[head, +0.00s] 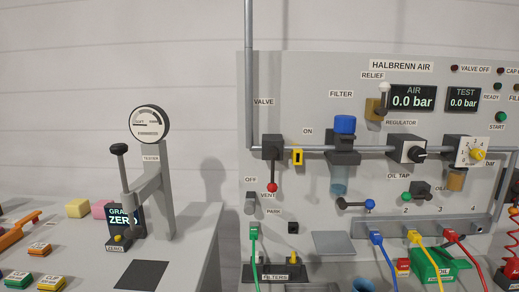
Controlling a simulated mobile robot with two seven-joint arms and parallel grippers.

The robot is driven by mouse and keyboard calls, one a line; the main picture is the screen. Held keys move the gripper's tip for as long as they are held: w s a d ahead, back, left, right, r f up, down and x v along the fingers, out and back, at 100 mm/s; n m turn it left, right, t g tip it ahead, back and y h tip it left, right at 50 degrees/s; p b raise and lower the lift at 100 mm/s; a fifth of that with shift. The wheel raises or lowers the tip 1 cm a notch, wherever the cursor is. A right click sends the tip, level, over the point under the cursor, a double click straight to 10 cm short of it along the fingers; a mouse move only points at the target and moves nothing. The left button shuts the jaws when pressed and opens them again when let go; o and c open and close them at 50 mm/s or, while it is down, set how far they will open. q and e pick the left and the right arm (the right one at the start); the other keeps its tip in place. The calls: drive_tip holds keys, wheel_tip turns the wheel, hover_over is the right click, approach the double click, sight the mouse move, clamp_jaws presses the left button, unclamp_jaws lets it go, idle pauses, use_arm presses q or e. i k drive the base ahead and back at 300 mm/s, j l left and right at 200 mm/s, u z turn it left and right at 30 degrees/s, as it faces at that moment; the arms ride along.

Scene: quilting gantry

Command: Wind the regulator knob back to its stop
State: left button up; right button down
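The label REGULATOR (401,123) is on the grey panel, above a pale box on the air pipe with a black knob (419,155) on its front. To its right, a white dial plate (467,143) marked in bar carries a yellow knob (478,153). Which way either knob is turned is too small to tell. The AIR display (412,98) and the TEST display (463,99) both read 0.0 bar. Neither of my grippers is in view.
A blue-topped filter (344,125) hangs left of the black knob. A valve with a red-tipped lever (272,187) is further left. Coloured hoses (384,262) plug in below. A lever press with a gauge (149,124) stands on the left bench.

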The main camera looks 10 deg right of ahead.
sight(417, 154)
drive_tip(key=z, duration=1.3)
